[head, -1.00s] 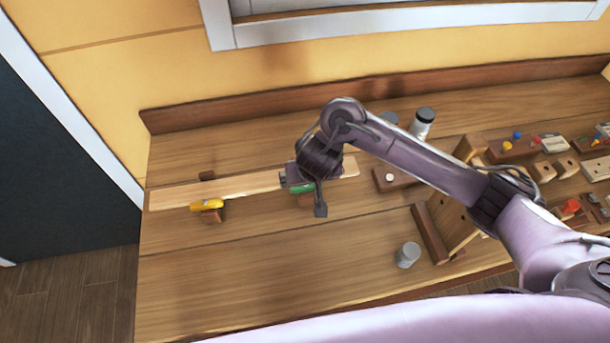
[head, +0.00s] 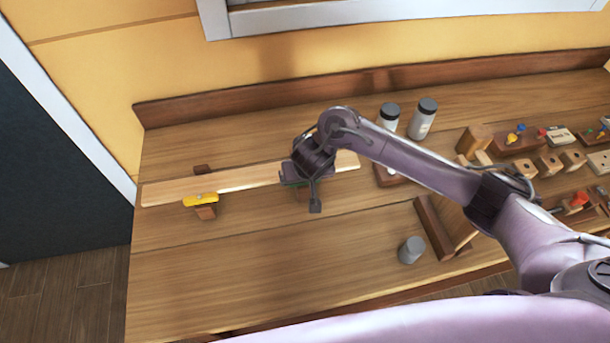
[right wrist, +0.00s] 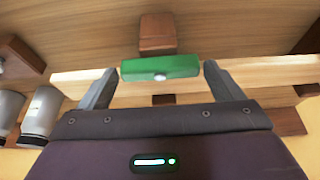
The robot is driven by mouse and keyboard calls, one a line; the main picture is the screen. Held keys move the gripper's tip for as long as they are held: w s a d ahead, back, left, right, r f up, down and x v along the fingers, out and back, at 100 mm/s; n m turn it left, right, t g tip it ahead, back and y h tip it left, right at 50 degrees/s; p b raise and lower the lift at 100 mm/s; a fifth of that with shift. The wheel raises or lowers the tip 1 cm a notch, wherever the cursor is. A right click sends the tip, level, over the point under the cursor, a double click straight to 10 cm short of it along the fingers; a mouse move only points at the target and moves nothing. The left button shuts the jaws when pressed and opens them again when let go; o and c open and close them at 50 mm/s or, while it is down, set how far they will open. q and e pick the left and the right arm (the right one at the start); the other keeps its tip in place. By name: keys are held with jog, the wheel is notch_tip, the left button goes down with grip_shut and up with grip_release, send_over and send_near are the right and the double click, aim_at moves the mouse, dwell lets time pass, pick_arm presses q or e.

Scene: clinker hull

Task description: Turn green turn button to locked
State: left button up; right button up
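The green turn button (right wrist: 160,67) is a short bar with a pale pivot at its middle. In the right wrist view it lies roughly parallel to the pale wooden strip (right wrist: 265,72), along the strip's edge, on a brown block (right wrist: 157,28). My right gripper (right wrist: 158,72) is open, with one finger beyond each end of the button and small gaps visible. In the head view my right gripper (head: 303,185) covers most of the button. My left gripper is not in view.
A yellow turn button (head: 200,199) sits farther left on the same strip. Two dark-lidded jars (head: 422,119) stand behind my right arm. A grey cylinder (head: 411,250) and an upright wooden board (head: 455,222) are to the right. The front left of the bench is clear.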

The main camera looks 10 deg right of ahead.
jog(key=c, duration=0.7)
jog(key=shift+o, duration=0.2)
jog(key=shift+n, duration=0.3)
jog(key=n+y+p, duration=0.1)
jog(key=n+y, duration=0.1)
jog(key=n, duration=0.2)
jog(key=shift+d, duration=0.2)
jog(key=n+g+y+p, duration=0.1)
jog(key=n, duration=0.4)
jog(key=shift+w, duration=0.15)
jog(key=n, duration=0.1)
jog(key=n+g+y, duration=0.1)
jog(key=n, duration=0.1)
jog(key=shift+w+d+n+g, duration=0.1)
jog(key=shift+n+g, duration=0.2)
jog(key=shift+w+n+g+b, duration=0.1)
jog(key=shift+n+g+b, duration=0.45)
jog(key=shift+n, duration=0.6)
jog(key=shift+n+g+b, duration=0.35)
jog(key=shift+n+b, duration=0.3)
jog(key=shift+n, duration=0.5)
